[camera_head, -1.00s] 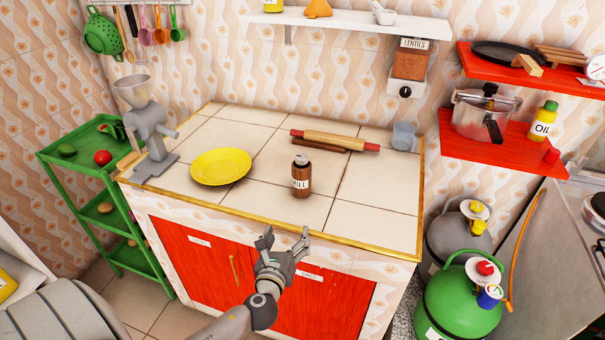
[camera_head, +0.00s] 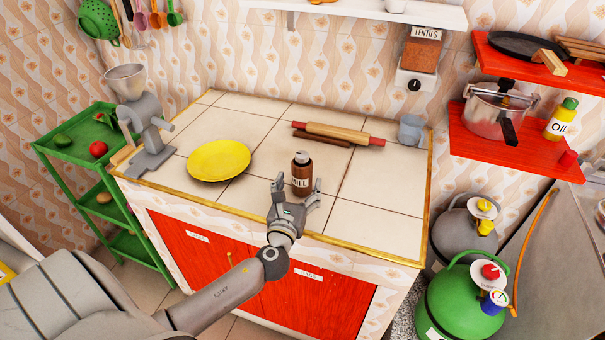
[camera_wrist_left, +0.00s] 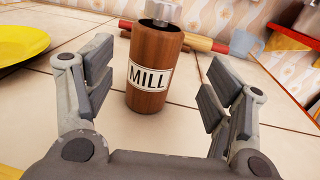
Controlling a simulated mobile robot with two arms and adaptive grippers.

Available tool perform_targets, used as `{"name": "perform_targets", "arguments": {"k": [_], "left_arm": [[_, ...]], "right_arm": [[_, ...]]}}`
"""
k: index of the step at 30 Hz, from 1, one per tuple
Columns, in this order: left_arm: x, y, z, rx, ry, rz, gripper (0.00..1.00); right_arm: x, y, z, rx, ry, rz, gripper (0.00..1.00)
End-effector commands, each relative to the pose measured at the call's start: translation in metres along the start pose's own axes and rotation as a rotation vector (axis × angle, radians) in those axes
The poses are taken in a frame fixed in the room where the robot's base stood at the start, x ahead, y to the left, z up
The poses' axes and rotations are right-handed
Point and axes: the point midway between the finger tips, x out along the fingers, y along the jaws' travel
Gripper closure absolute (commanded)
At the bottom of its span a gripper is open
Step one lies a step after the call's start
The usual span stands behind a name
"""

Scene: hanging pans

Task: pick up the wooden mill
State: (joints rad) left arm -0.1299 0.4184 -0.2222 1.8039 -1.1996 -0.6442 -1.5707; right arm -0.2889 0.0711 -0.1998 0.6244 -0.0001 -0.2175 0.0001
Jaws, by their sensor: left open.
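The wooden mill (camera_head: 301,174) is a brown cylinder with a grey metal top and a white MILL label. It stands upright on the tiled counter (camera_head: 375,217) near its front edge. My left gripper (camera_head: 298,190) is open and just in front of the mill. In the left wrist view the mill (camera_wrist_left: 155,72) stands beyond and between the two open fingers (camera_wrist_left: 158,92), apart from both. My right gripper is not in view.
A yellow plate (camera_head: 219,160) lies left of the mill, and a grey grinder (camera_head: 143,125) stands at the counter's left end. Counter right of the mill is clear.

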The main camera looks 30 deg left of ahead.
Motion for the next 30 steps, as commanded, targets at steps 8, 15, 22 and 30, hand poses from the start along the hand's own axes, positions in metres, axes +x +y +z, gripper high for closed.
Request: {"name": "perform_targets", "arguments": {"k": [8,15,22,30], "left_arm": [[0.02,0.001,0.001,-0.001,0.0,0.001,0.24],[0.05,0.007,-0.001,0.0,0.0,0.001,0.24],[0.066,0.006,-0.002,-0.001,0.001,0.0,0.24],[0.066,0.006,-0.002,-0.001,0.001,0.0,0.3]], "right_arm": [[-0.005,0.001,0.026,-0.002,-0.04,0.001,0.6],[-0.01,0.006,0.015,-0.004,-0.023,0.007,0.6],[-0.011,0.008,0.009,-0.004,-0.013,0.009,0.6],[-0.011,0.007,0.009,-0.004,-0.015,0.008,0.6]]}}
